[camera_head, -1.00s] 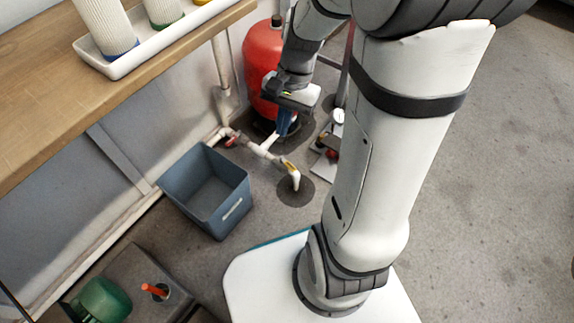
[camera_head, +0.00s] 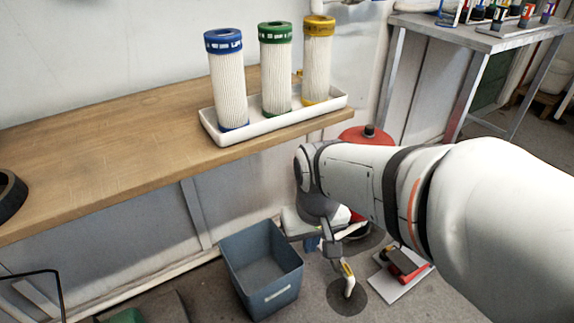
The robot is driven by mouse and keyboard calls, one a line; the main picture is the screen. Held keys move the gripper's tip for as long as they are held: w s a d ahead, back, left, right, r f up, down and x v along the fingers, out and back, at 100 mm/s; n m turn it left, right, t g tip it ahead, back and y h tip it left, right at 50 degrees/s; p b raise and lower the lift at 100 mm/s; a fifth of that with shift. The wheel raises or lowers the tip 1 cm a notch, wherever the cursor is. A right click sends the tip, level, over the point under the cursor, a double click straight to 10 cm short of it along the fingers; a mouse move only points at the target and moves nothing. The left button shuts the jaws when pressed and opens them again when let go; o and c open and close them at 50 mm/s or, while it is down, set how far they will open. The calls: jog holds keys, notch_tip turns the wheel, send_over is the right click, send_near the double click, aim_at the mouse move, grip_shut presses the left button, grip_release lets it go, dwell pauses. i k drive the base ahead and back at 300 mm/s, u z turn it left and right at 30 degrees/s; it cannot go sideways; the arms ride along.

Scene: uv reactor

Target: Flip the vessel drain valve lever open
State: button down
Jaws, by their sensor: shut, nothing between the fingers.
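The red vessel (camera_head: 366,134) stands behind my arm, with only its top and a strip lower down showing. A pale pipe runs from its foot to a white downturned outlet (camera_head: 349,287) above a dark round floor patch. A small yellow part (camera_head: 346,269) sits on the pipe just above the outlet; I cannot tell if it is the drain valve lever. My gripper (camera_head: 332,248) points down by the pipe, left of the yellow part, shut and empty. Whether it touches the pipe is unclear. My arm and wrist hide much of the pipework.
A blue-grey bin (camera_head: 262,272) stands on the floor left of the pipe. A wooden bench (camera_head: 120,170) bears a white tray (camera_head: 222,135) with three filter cartridges. A white plate (camera_head: 385,286) with red parts lies right of the outlet. A metal table (camera_head: 480,38) stands far right.

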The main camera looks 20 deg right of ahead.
aim_at(347, 270)
jog(key=u, duration=0.25)
jog(key=k, duration=1.2)
jog(key=z, duration=0.3)
jog(key=i, duration=1.5)
jog(key=z, duration=0.05)
